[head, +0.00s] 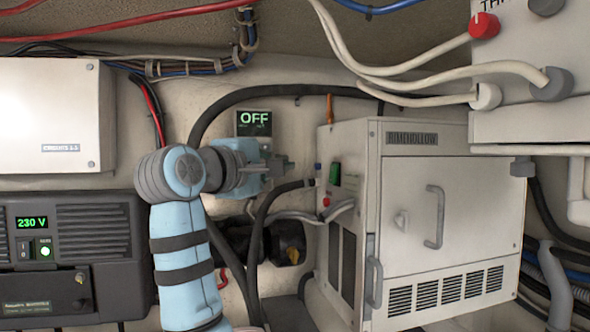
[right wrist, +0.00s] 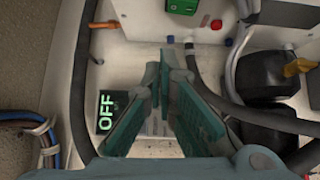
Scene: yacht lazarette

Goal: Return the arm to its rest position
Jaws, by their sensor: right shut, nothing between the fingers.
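My right arm, light blue with dark bands, rises from the bottom of the head view. Its right gripper (head: 282,166) points to the right, in front of the back wall and left of the white cabinet. In the right wrist view the teal fingers of this gripper (right wrist: 162,80) come together at the tips, with nothing seen between them. A small gap shows between the fingertips and the cabinet's side in the head view. My left arm and gripper are not in view.
The white cabinet (head: 452,205) has a green switch (head: 335,173) and hoses on its left side. A display reading OFF (head: 254,123) is just above the gripper. A dark 230 V unit (head: 92,217) and white box (head: 45,115) are left. Black hoses (head: 262,235) run close below the gripper.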

